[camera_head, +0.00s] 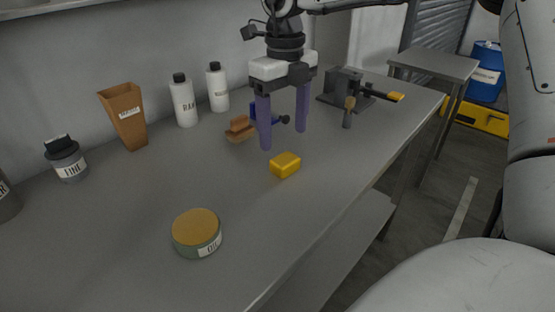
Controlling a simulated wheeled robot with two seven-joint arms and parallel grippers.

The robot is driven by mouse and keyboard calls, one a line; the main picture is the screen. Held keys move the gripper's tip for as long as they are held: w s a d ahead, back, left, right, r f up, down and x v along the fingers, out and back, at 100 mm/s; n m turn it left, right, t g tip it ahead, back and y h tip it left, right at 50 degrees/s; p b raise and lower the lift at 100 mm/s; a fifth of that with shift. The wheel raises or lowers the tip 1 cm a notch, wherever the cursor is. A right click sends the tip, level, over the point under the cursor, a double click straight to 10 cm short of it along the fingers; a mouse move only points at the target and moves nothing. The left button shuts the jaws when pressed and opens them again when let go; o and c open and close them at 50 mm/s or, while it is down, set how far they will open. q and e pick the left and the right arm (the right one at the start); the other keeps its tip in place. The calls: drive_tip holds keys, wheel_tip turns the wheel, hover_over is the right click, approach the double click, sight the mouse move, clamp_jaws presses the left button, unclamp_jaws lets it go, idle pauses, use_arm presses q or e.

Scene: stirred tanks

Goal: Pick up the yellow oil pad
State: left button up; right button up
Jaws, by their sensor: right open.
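The yellow oil pad (286,165) is a small rounded block lying on the grey bench (130,225), near its front edge. My right gripper (284,140) points down above the bench with its two purple fingers spread apart. It is empty. Its fingertips appear just behind and above the pad in the picture, apart from it. A round green tin (197,233) with a tan top and an "OIL" label stands nearer, to the left of the pad. My left gripper is not in view.
A wooden brush (240,128) and a blue object (262,114) lie behind the gripper. White bottles (184,100), a brown holder (124,116) and a dark jar (67,158) line the wall. A dark vise-like device (345,86) stands at the far right. The bench between tin and pad is clear.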

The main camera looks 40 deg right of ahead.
sight(285, 159)
drive_tip(key=shift+s+f, duration=0.25)
drive_tip(key=shift+f, duration=0.75)
drive_tip(key=shift+w+d+f, duration=0.1)
drive_tip(key=shift+f, duration=2.65)
drive_tip(key=c, duration=1.1)
